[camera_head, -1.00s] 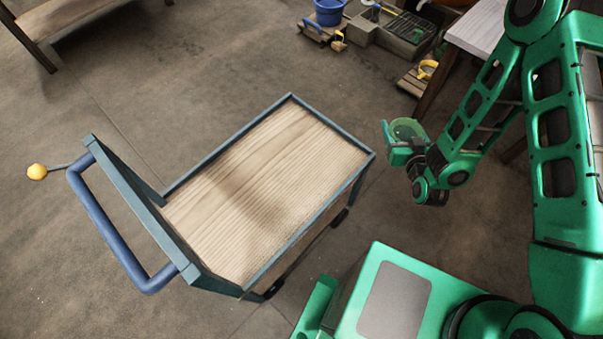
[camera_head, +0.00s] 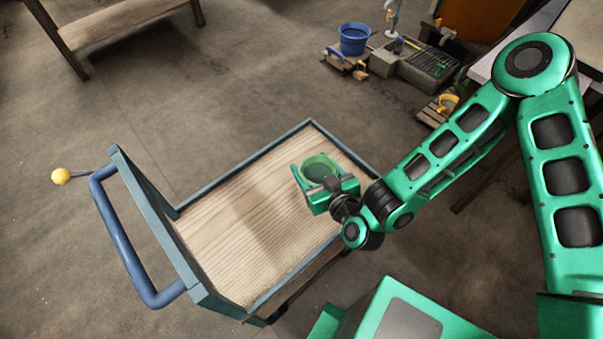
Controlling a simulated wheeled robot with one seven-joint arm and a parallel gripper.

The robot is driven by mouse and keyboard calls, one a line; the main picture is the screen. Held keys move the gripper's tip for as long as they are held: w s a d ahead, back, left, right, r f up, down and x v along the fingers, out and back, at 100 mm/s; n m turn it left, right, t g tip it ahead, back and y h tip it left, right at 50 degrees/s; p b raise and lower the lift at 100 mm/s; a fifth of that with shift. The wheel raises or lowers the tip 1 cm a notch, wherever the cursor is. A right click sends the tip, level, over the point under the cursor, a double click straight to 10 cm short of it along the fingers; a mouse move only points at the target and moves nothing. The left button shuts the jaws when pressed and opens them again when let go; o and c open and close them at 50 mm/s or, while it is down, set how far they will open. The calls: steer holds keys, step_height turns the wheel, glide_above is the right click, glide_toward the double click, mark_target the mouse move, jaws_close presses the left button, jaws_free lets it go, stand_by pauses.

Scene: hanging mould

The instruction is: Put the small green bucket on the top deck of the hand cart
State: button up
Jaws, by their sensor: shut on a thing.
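The small green bucket (camera_head: 320,167) is upright, its round open top facing up. My gripper (camera_head: 318,180) is shut on it; my green fingers partly hide its sides. The hand cart's top deck (camera_head: 245,220) is light wood planking with a low blue-grey rim, and nothing lies on it. In the picture the bucket and gripper overlap the right part of the deck. I cannot tell how high the bucket is above the boards. The cart's blue handle (camera_head: 120,240) is at its left end.
A yellow ball on a thin rod (camera_head: 61,176) sticks out beyond the handle. A blue bucket (camera_head: 353,38), a grey crate (camera_head: 425,68) and small tools stand on the floor at the back. A wooden bench (camera_head: 120,27) is at upper left. A table is behind my arm at right.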

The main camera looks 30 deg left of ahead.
mark_target(318, 179)
steer(key=shift+w+a+f, duration=0.85)
steer(key=shift+w+f, duration=0.65)
steer(key=shift+f, duration=0.1)
steer(key=shift+w+a+f, duration=0.85)
steer(key=shift+w+f, duration=0.6)
steer(key=shift+f, duration=0.2)
steer(key=shift+w+a+f, duration=0.85)
steer(key=shift+w+f, duration=0.65)
steer(key=shift+f, duration=0.1)
steer(key=o, duration=1.3)
steer(key=shift+o, duration=0.2)
steer(key=v, duration=1.2)
